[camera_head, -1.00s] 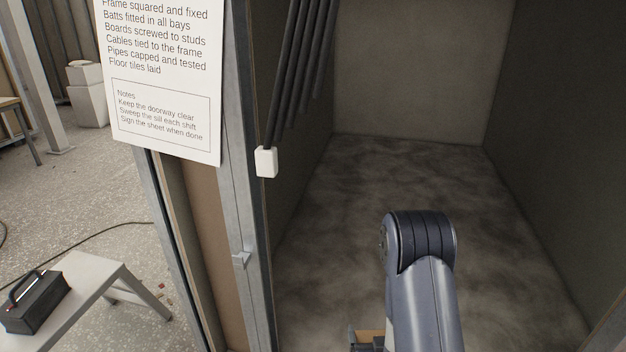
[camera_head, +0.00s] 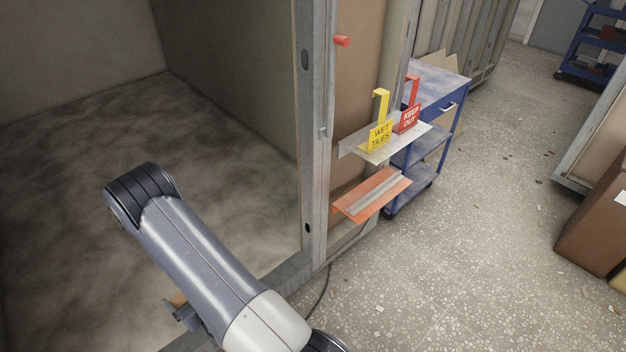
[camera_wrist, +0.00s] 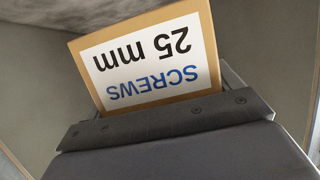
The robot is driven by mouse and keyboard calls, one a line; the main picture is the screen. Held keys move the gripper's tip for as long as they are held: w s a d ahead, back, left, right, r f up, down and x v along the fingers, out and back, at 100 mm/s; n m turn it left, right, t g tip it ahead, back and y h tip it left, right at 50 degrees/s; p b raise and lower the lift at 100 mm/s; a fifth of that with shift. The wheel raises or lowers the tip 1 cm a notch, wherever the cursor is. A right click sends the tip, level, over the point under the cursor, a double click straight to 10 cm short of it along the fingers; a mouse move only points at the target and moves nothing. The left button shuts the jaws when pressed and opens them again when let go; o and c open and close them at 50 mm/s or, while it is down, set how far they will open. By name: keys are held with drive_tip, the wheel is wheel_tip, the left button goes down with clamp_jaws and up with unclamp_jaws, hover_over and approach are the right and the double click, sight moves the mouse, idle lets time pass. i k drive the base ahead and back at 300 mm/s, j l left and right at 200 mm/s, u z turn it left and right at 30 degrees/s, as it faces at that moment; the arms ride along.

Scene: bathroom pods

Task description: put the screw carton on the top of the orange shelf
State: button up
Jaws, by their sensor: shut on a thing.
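The screw carton (camera_wrist: 150,55) is brown cardboard with a white label reading SCREWS 25 mm, upside down in the wrist view. My gripper (camera_wrist: 165,122) is shut on it. In the head view my gripper (camera_head: 182,312) is low at the left, partly hidden by my arm, and only a small brown bit of the carton (camera_head: 178,299) shows. The orange shelf (camera_head: 360,197) is fixed to the pod wall right of the doorway post, to the right of my gripper and well apart from it. A grey metal strip (camera_head: 376,194) lies along its top.
A pale shelf (camera_head: 352,146) above the orange one holds a yellow WET TILES sign (camera_head: 379,135) and a red KEEP OUT sign (camera_head: 409,118). A blue trolley (camera_head: 432,75) stands behind. The doorway post (camera_head: 314,130) lies between my arm and the shelves. Open floor is at right.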

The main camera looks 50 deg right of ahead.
sight(385, 177)
drive_tip(key=l+z, duration=0.15)
drive_tip(key=l, duration=0.4)
drive_tip(key=l+z, duration=0.15)
drive_tip(key=l, duration=0.4)
drive_tip(key=l+z, duration=0.15)
drive_tip(key=l, duration=0.4)
drive_tip(key=l+z, duration=0.15)
drive_tip(key=l, duration=0.35)
drive_tip(key=i+l+z, duration=0.15)
drive_tip(key=l, duration=0.4)
drive_tip(key=l+z, duration=0.15)
drive_tip(key=l, duration=0.35)
drive_tip(key=i, duration=0.05)
